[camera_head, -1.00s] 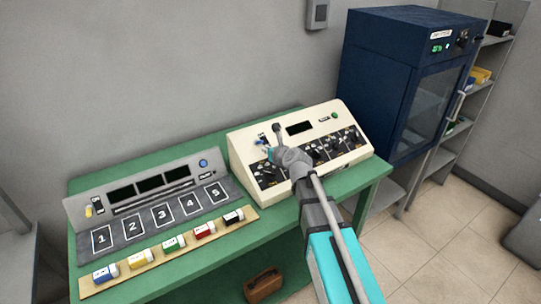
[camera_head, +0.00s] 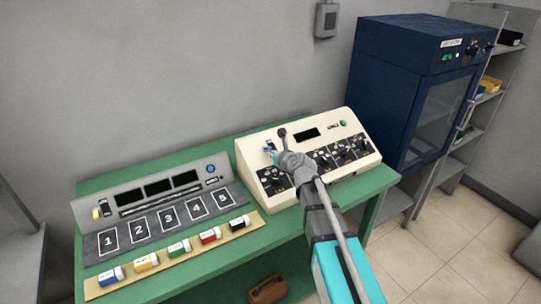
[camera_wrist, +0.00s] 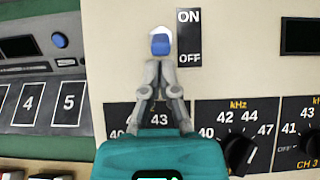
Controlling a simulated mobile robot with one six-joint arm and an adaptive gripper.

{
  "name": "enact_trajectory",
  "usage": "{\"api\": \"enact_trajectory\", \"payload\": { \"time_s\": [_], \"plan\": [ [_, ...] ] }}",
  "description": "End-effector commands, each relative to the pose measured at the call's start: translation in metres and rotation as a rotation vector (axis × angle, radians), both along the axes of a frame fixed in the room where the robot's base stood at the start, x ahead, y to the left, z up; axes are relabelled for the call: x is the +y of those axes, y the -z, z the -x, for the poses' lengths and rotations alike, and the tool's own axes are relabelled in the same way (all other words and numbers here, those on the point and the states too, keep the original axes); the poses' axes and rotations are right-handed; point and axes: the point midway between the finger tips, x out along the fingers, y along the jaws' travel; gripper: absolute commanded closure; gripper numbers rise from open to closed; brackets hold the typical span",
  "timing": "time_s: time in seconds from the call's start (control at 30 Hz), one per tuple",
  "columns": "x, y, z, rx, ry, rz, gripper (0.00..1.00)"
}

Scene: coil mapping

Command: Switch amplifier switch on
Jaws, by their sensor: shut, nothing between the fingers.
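The cream amplifier console (camera_head: 360,150) stands on the right part of the green table. Its switch (camera_wrist: 161,44) has a blue lever with a white part above it, left of a black ON/OFF label (camera_wrist: 189,38) with ON at the top. My gripper (camera_wrist: 158,66) is shut, with its fingertips just below the switch in the wrist view. Contact with the lever cannot be told. In the camera_head view my gripper (camera_head: 276,156) is at the console's upper left, partly hiding the switch. The lever's exact position is unclear.
Black knobs with kHz scales (camera_wrist: 238,148) lie below and right of the switch. A numbered panel (camera_head: 165,217) with several coloured coils on a strip is to the left. A blue cabinet (camera_head: 392,90) stands behind right.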

Motion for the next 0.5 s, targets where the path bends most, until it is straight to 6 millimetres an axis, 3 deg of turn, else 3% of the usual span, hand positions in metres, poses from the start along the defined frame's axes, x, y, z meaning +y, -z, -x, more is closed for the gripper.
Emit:
{"api": "enact_trajectory", "payload": {
  "time_s": [0.5],
  "plan": [
    [0.0006, -0.0041, -0.0009, 0.000, 0.000, 0.000, 1.00]
  ]
}}
